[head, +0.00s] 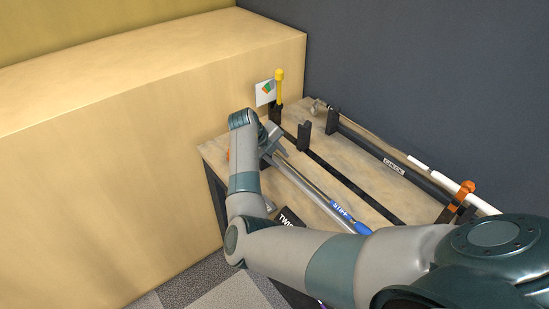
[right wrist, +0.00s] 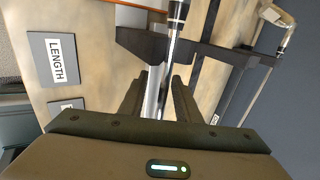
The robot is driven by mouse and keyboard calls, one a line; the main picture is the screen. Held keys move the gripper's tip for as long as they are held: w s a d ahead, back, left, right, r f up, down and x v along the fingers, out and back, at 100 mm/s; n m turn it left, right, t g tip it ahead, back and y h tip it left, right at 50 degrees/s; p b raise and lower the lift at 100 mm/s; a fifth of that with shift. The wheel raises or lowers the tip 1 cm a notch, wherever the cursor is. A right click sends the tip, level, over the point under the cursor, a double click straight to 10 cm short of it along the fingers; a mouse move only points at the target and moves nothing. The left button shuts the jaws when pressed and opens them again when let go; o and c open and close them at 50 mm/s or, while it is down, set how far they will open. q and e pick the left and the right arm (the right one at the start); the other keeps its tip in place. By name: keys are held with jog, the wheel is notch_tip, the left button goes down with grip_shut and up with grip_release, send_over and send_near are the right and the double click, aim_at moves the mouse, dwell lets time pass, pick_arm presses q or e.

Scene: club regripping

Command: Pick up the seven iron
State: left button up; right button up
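A club with an iron-type head (head: 318,106) lies along the back of the bench by the dark wall. Its head also shows at the upper right of the right wrist view (right wrist: 275,17); I cannot read a number on it. My right gripper (head: 273,145) is over the left part of the bench, at a silver shaft (head: 305,186) with a blue label. In the right wrist view its fingers (right wrist: 160,82) stand apart on either side of that shaft (right wrist: 152,98), with a gap visible on the right. My left gripper is not in view.
Black brackets (head: 303,136) and a long black bar (head: 345,178) stand on the wooden bench. An orange clamp (head: 461,196) is at the right, a yellow-topped post (head: 279,88) at the back left. A LENGTH sign (right wrist: 56,60) lies left of the shaft. A big wooden block (head: 150,85) bounds the left.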

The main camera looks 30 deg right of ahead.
jog(key=shift+d, duration=0.15)
grip_shut()
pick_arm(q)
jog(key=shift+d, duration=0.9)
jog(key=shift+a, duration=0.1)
pick_arm(e)
jog(key=shift+r, duration=0.1)
